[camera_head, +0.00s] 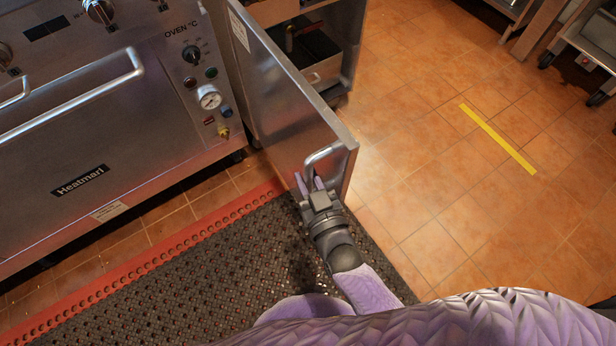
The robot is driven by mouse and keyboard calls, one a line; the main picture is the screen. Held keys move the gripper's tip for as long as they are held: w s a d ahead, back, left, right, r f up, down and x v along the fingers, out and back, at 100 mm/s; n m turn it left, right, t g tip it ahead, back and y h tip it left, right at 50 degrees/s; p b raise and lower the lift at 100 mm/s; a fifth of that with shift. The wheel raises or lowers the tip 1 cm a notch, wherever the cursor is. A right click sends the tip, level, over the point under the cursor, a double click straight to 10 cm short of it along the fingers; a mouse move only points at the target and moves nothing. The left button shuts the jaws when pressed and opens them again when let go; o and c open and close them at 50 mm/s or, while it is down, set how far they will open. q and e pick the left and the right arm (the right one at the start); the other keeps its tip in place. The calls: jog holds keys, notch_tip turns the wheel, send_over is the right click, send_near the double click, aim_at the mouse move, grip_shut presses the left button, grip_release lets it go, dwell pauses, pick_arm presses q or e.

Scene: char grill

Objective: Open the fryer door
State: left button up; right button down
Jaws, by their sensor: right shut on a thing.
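The fryer door (275,90) is a steel panel that stands swung open, jutting out from the fryer cabinet (318,50). Its bar handle (336,151) is near the door's free end. My right gripper (311,184) is at this handle, with its fingers closed at the lower part of the handle. The fingers partly hide where they meet the bar. Inside the open cabinet, dark parts and a metal tray show. My left gripper is not in view.
A steel oven (100,140) with knobs and a gauge stands at the left. A black perforated mat (190,285) with a red edge lies below. Tiled floor (440,170) at the right is clear, with a yellow strip (497,138). Wheeled steel units (590,45) stand at the far right.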

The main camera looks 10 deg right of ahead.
jog(key=c, duration=0.8)
grip_release()
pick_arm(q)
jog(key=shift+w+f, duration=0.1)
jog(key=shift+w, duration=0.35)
pick_arm(e)
jog(key=shift+o, duration=1.3)
pick_arm(q)
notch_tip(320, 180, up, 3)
jog(key=p, duration=0.2)
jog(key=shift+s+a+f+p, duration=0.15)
jog(key=shift+p, duration=0.2)
pick_arm(e)
jog(key=s+d, duration=0.2)
jog(key=s, duration=0.7)
jog(key=shift+s, duration=0.35)
